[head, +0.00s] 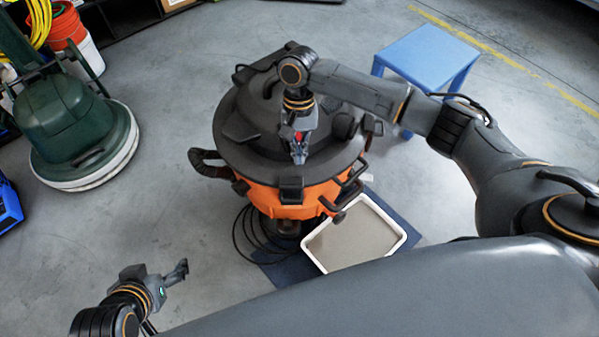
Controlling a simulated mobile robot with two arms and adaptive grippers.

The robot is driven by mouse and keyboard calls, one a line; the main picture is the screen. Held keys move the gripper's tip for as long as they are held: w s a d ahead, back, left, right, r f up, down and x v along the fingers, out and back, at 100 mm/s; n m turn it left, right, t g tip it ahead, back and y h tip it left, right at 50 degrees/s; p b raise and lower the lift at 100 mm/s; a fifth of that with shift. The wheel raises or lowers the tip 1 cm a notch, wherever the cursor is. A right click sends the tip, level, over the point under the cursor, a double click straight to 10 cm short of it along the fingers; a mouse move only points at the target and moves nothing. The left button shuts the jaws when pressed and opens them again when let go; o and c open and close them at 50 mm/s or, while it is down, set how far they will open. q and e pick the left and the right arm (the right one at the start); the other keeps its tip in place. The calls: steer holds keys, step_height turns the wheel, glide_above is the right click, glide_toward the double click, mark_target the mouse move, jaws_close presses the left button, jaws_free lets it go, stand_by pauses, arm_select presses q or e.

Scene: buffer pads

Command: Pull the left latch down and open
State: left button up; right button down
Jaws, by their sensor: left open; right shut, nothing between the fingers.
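An orange and black drum-shaped vacuum (262,199) stands on the floor in the middle of the head view, its dark lid (250,130) on top. A black latch-like block (291,189) sits on the front rim, where the lid meets the orange body. From this view I cannot tell whether it is fastened or which latch counts as left. My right gripper (299,158) is shut and empty, pointing down over the front of the lid; contact with the lid cannot be told. My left gripper (182,270) is open and empty, low at the left, apart from the vacuum.
A white tray (399,246) lies on a dark blue mat (277,273) at the vacuum's front right. Black cable loops lie beside the vacuum. A blue stool (428,52) stands behind right, a green floor machine (60,118) at left. Floor between the machine and vacuum is clear.

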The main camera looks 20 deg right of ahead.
mark_target(300, 181)
steer(key=b+x, duration=0.2)
steer(key=x, duration=0.4)
steer(key=shift+f, duration=0.1)
steer(key=shift+s+f, duration=0.1)
steer(key=shift+f, duration=0.05)
arm_select(q)
steer(key=w+d+r+t+h, duration=0.1)
steer(key=w+d+r+t, duration=0.2)
steer(key=w+r+t, duration=0.3)
steer(key=shift+w+d+r+h, duration=0.15)
steer(key=shift+w+r+h, duration=0.25)
steer(key=shift+w+r, duration=0.55)
steer(key=shift+w+f, duration=0.2)
steer(key=shift+f, duration=0.1)
